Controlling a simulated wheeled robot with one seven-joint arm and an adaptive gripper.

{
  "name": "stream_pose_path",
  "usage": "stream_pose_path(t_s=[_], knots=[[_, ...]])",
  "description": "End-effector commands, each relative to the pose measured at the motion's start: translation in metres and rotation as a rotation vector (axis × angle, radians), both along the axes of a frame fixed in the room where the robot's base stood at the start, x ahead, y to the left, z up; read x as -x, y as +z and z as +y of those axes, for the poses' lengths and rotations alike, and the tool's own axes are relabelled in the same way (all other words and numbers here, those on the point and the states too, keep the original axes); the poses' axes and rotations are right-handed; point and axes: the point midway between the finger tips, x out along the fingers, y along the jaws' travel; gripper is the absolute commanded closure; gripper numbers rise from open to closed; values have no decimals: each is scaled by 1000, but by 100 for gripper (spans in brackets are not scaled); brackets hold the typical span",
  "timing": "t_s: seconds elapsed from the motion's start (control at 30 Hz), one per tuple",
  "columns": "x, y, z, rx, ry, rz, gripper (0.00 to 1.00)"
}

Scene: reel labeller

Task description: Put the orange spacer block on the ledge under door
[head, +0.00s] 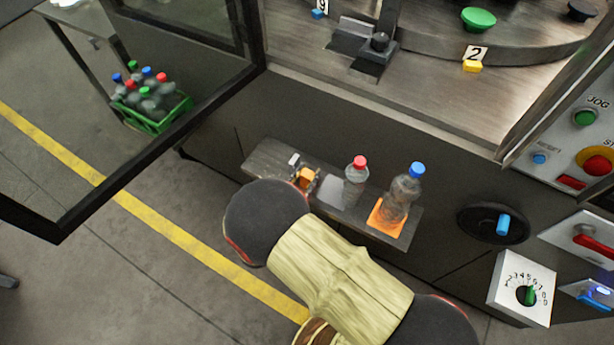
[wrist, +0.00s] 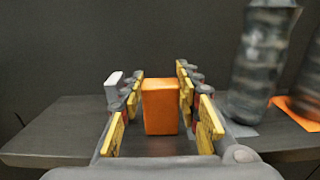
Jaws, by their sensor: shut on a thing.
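The orange spacer block (head: 305,178) is at the grey ledge (head: 262,158) on the front of the machine, left of the bottles. In the wrist view the block (wrist: 160,106) stands upright between the yellow-padded fingers of my gripper (wrist: 162,112). My gripper (head: 303,180) is shut on it, with my arm reaching up from below in the head view. The ledge (wrist: 55,125) spreads out behind and to both sides of the block. I cannot tell whether the block's bottom touches the ledge. The black-framed door (head: 245,75) stands open at the left.
A red-capped bottle (head: 355,182) and a blue-capped bottle (head: 402,192) on an orange square (head: 376,221) stand on the ledge to the right. A small white piece (wrist: 112,84) is left of my fingers. A green bottle crate (head: 155,120) is on the floor.

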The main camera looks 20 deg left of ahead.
Motion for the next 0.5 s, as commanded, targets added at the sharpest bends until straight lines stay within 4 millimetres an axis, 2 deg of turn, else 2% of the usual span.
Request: stream_pose_path(t_s=[0.2, 0.23, 0.5], knots=[[0, -1, 0, 0, 0, 0, 99], [0, -1, 0, 0, 0, 0, 66], [0, -1, 0, 0, 0, 0, 51]])
